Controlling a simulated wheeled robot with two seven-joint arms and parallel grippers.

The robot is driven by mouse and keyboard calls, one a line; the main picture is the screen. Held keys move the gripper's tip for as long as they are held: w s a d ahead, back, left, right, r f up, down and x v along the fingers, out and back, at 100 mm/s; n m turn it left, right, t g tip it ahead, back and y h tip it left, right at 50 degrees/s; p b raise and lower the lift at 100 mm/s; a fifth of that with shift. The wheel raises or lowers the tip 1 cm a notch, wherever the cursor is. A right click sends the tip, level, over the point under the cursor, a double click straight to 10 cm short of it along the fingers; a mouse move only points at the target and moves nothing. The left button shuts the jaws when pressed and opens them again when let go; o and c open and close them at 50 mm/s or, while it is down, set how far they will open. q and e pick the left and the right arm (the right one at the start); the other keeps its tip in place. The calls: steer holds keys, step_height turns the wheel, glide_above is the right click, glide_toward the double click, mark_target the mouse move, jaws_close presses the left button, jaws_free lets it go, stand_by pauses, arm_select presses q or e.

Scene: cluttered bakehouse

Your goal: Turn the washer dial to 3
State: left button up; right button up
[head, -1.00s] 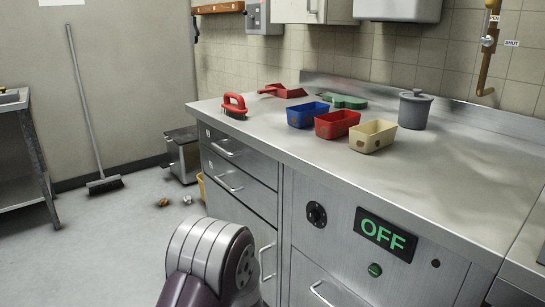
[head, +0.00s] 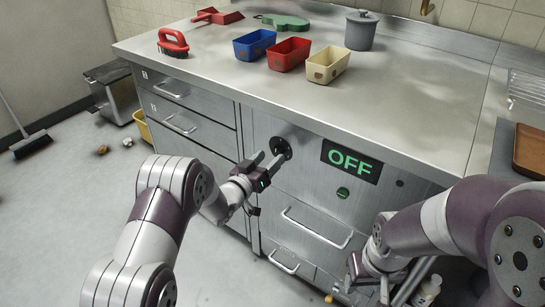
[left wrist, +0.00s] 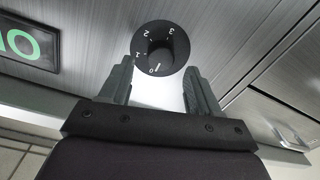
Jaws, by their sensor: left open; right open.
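The washer dial (head: 281,148) is a round black knob on the metal front panel under the counter. In the left wrist view the dial (left wrist: 160,47) shows the marks 0, 1, 2 and 3, and the white line on its knob points to the 0. A display (head: 351,161) beside it reads OFF in green. My left gripper (head: 265,162) is open, its fingers pointing at the dial. In the left wrist view its two fingertips lie either side of the knob's lower part; contact is not clear. My right gripper (head: 368,290) is open and low, in front of the cabinet, away from the dial.
A green button (head: 343,193) sits under the display, and a drawer handle (head: 312,231) lies lower. Blue (head: 254,44), red (head: 288,54) and cream (head: 328,65) tins stand on the counter (head: 230,87). A white bottle (head: 427,291) stands near my right gripper.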

mark_target(276, 152)
arm_select(q)
steer(key=x, duration=0.3)
steer(key=shift+w, duration=0.15)
steer(key=c, duration=1)
steer(key=shift+c, duration=0.2)
